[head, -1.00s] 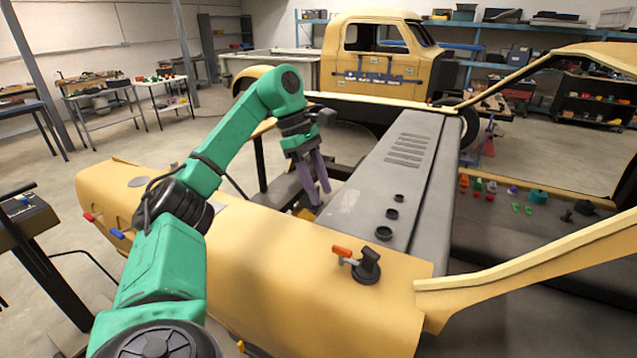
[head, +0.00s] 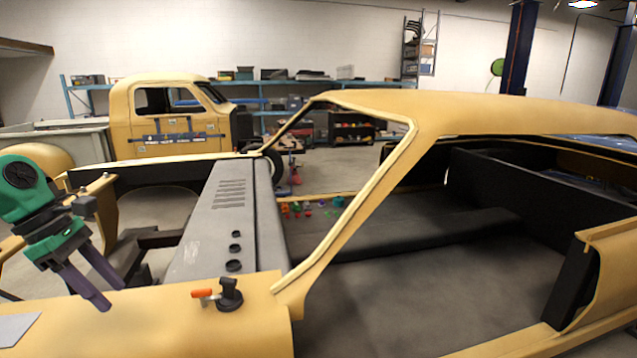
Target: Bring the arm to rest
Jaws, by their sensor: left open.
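My left arm is green, and its gripper (head: 105,297) shows at the left edge of the head view. Its two purple fingers point down and to the right, apart from each other, with nothing between them. The gripper hangs over the near left part of the yellow car shell (head: 150,318), left of the grey panel. Whether the fingertips touch the shell I cannot tell. Most of the left arm is outside the picture. My right arm and gripper are not in view.
A grey panel (head: 215,215) with slots and round holes runs away from me. A black fitting with an orange handle (head: 229,293) stands on the near yellow panel. The roof frame (head: 480,108) rises at right. A yellow truck cab (head: 172,122) stands behind.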

